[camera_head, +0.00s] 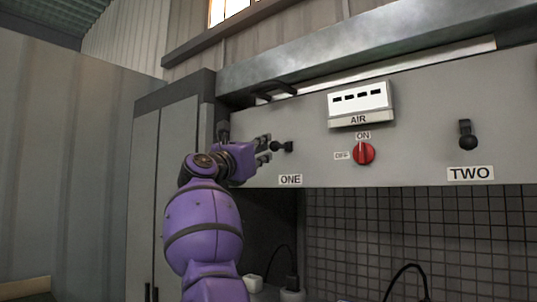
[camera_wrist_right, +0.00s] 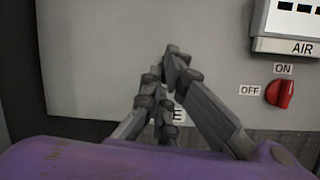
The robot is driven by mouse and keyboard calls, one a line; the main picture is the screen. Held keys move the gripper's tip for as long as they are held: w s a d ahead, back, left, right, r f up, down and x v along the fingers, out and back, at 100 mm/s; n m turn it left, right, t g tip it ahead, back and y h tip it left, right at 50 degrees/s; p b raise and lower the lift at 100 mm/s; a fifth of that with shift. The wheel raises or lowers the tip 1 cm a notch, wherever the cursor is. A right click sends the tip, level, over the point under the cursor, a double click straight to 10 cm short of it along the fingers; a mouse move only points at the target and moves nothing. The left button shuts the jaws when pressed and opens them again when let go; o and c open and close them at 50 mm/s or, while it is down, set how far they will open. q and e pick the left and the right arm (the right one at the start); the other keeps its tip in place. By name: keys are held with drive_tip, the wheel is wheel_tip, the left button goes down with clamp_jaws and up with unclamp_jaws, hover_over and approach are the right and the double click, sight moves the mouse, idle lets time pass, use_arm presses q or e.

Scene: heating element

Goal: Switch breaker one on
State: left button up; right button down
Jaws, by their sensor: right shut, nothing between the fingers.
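Breaker one is the black knobbed lever (camera_head: 283,147) on the grey panel, above the label ONE (camera_head: 290,180). In the head view it points left toward my right gripper. My right gripper (camera_head: 265,149) is just left of the knob, very close to it; I cannot tell whether they touch. In the right wrist view, my right gripper (camera_wrist_right: 166,76) has its fingers drawn together, with nothing seen between them. They cover most of the label ONE (camera_wrist_right: 180,114), and the lever cannot be made out there. My left gripper is not in view.
A red knob (camera_head: 363,153) with ON and OFF labels sits under the white AIR box (camera_head: 360,102). Breaker two's black lever (camera_head: 467,135) is at the right, above the label TWO (camera_head: 470,173). A grey cabinet (camera_head: 160,190) stands left of the panel.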

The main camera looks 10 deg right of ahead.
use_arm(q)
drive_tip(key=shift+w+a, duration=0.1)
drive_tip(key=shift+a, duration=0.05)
use_arm(e)
drive_tip(key=shift+w, duration=0.4)
idle(0.4)
drive_tip(key=shift+s, duration=0.1)
idle(0.4)
